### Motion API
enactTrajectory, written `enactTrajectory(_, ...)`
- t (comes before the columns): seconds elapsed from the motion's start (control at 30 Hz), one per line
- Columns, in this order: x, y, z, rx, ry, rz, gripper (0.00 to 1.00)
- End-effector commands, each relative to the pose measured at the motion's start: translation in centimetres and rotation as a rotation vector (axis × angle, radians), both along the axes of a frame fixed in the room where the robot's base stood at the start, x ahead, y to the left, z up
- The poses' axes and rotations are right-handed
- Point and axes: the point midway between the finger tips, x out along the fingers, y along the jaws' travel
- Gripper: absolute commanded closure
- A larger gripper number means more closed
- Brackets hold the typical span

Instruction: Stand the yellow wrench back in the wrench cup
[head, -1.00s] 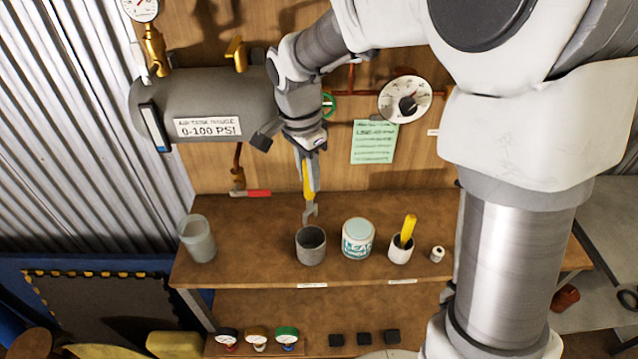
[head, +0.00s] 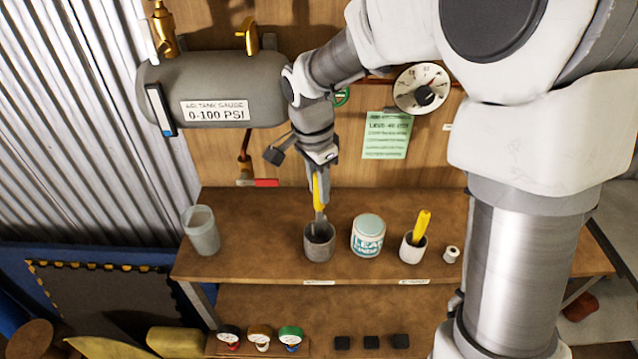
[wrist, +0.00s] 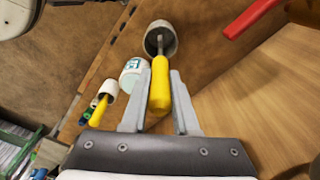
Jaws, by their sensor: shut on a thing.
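The yellow wrench (head: 317,190) is upright in my gripper (head: 318,180), its grey end pointing down into the mouth of a grey cup (head: 319,246) on the shelf. In the wrist view my gripper (wrist: 160,85) is shut on the yellow handle of the wrench (wrist: 160,90). The wrench's grey head reaches to the dark opening of the grey cup (wrist: 168,31). I cannot tell whether it touches the cup's bottom. The shelf label below the cup is too small to read.
To the right stand a white and teal can (head: 368,236), a white cup with a yellow-handled thing (head: 413,247) and a small white spool (head: 451,254). A translucent beaker (head: 201,231) stands left. A red-handled valve (head: 262,182) and grey tank (head: 225,90) are behind.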

Motion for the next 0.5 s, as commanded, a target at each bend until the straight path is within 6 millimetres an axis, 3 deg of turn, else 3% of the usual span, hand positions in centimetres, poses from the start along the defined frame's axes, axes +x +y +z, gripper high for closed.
enactTrajectory(0.5, 0.0, 0.0, -4.6, -0.001, 0.001, 0.000, 1.00)
